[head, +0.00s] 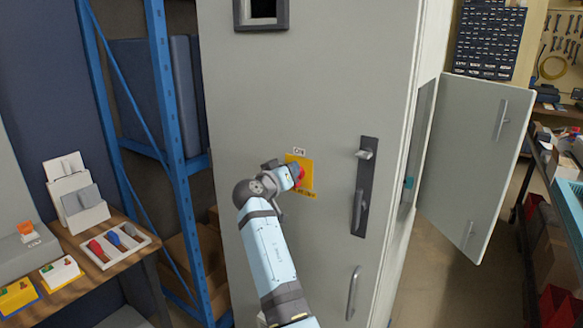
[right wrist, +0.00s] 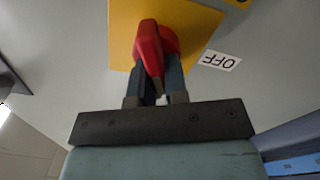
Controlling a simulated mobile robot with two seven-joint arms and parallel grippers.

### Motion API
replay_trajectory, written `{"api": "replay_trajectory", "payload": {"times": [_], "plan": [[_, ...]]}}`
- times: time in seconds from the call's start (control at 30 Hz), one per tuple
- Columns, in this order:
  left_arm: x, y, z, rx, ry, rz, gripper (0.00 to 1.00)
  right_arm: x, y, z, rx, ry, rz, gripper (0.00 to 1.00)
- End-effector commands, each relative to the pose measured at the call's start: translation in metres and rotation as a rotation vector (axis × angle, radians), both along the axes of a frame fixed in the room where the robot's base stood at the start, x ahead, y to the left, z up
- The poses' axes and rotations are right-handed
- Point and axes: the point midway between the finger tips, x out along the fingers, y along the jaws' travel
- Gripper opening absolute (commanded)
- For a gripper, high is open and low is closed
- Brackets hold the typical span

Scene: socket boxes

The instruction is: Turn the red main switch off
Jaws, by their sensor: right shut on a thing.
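The red main switch (right wrist: 152,45) sits on a yellow plate (head: 305,176) on the front of a tall grey cabinet (head: 300,90). An ON label (head: 299,151) is above the plate in the head view. An OFF label (right wrist: 220,61) lies to the right of the switch in the right wrist view. My right gripper (right wrist: 160,75) is shut on the red handle, one finger on each side. In the head view my right gripper (head: 294,176) covers much of the switch, so the handle's angle is hard to tell there. My left gripper is not in view.
The cabinet front has a dark latch handle (head: 362,188) and a lower grey handle (head: 353,292). A side door (head: 475,150) stands open at right. A blue shelf rack (head: 168,110) and a wooden table (head: 80,262) with tools are at left.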

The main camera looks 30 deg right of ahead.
Motion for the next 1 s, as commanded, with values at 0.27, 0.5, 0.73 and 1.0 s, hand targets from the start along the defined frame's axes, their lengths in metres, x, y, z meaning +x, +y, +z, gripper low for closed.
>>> {"api": "replay_trajectory", "payload": {"times": [0.27,0.5,0.73,1.0], "plan": [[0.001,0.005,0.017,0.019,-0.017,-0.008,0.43,0.004,0.001,0.003,-0.102,0.240,0.000,0.00],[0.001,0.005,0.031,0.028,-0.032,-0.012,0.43,0.006,0.001,0.001,-0.191,0.451,-0.001,0.00],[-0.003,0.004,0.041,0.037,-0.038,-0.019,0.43,0.007,0.002,-0.001,-0.273,0.651,-0.002,0.00],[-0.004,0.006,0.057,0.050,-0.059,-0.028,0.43,0.009,0.002,-0.005,-0.357,0.849,-0.002,0.00]]}}
